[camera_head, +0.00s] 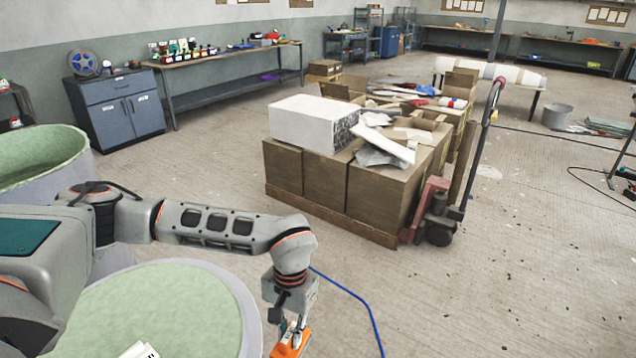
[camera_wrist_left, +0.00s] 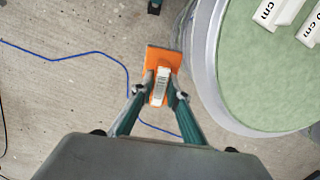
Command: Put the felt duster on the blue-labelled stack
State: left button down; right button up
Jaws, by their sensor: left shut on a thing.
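My left gripper (camera_head: 289,332) is shut on an orange block with a pale, marked middle part, which looks like the felt duster (camera_wrist_left: 160,54). In the left wrist view the fingers (camera_wrist_left: 162,90) close on the pale part, and the orange slab sticks out beyond them. In the head view the duster (camera_head: 288,348) hangs at the bottom edge, partly cut off. It is over the floor, just right of a round green-topped mould (camera_head: 180,305). I cannot make out a blue-labelled stack in either view.
White labels marked "cm" (camera_wrist_left: 282,12) lie on the mould. A blue hose (camera_head: 352,293) runs over the floor. A pallet of boxes (camera_head: 330,180) with a pallet truck (camera_head: 438,215) stands ahead. A blue cabinet (camera_head: 115,105) and benches line the walls. The floor at right is mostly clear.

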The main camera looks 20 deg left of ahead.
aim_at(177, 309)
jog(key=i, duration=1.25)
jog(key=i+l+u, duration=0.1)
jog(key=i, duration=1.15)
jog(key=i+u, duration=0.15)
jog(key=u, duration=2.5)
